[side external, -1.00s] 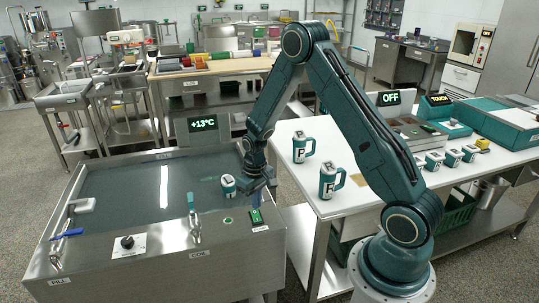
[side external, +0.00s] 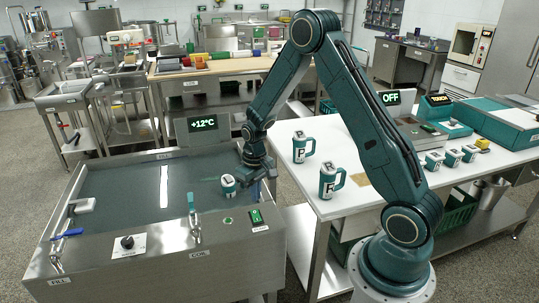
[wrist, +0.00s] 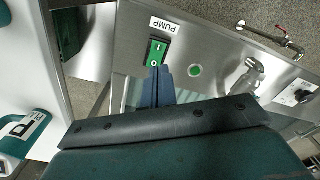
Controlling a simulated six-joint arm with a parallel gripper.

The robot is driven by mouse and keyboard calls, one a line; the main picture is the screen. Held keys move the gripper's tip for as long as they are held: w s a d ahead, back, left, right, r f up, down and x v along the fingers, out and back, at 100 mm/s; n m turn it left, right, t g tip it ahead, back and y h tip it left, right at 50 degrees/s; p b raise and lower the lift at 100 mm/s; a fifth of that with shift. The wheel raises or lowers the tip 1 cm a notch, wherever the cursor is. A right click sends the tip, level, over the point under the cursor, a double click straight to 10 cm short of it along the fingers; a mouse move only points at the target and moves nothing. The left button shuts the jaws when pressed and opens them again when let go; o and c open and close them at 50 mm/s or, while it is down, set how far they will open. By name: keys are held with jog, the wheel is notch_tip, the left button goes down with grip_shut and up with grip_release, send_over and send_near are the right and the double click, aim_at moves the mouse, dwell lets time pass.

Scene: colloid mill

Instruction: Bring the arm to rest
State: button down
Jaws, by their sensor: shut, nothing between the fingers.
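My gripper (side external: 268,176) is over the right end of the steel water bath (side external: 90,250), above the green pump switch (side external: 256,216). In the wrist view, the blue fingers (wrist: 160,72) are together and empty. Their tips appear just below the green switch (wrist: 157,52) marked PUMP; I cannot tell the gap from that view, but the side view shows them apart. A teal and white mug (side external: 229,185) stands in the bath beside my gripper. The bath's display (side external: 203,124) reads +12°C.
Two teal and white mugs (side external: 300,148) (side external: 328,181) stand on the white table (side external: 300,126). Smaller mugs (side external: 452,157) stand farther right, by a display (side external: 391,97) reading OFF. The bath's front holds a tap (side external: 195,229) and a black knob (side external: 127,242). Space above the bath is free.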

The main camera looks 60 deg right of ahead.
jog(key=s+a+r+n+t, duration=0.1)
jog(key=s+a+r, duration=0.25)
jog(key=r, duration=0.65)
jog(key=s+a+r+t, duration=0.2)
jog(key=s+a+r, duration=0.15)
jog(key=r, duration=0.55)
jog(key=s+a+r+n+t, duration=0.1)
jog(key=s+a+r, duration=0.2)
jog(key=s, duration=0.4)
jog(key=s+a+r+n+t, duration=0.1)
jog(key=s+a+r, duration=0.2)
jog(key=s+r, duration=0.2)
jog(key=s, duration=0.3)
jog(key=shift+a, duration=0.25)
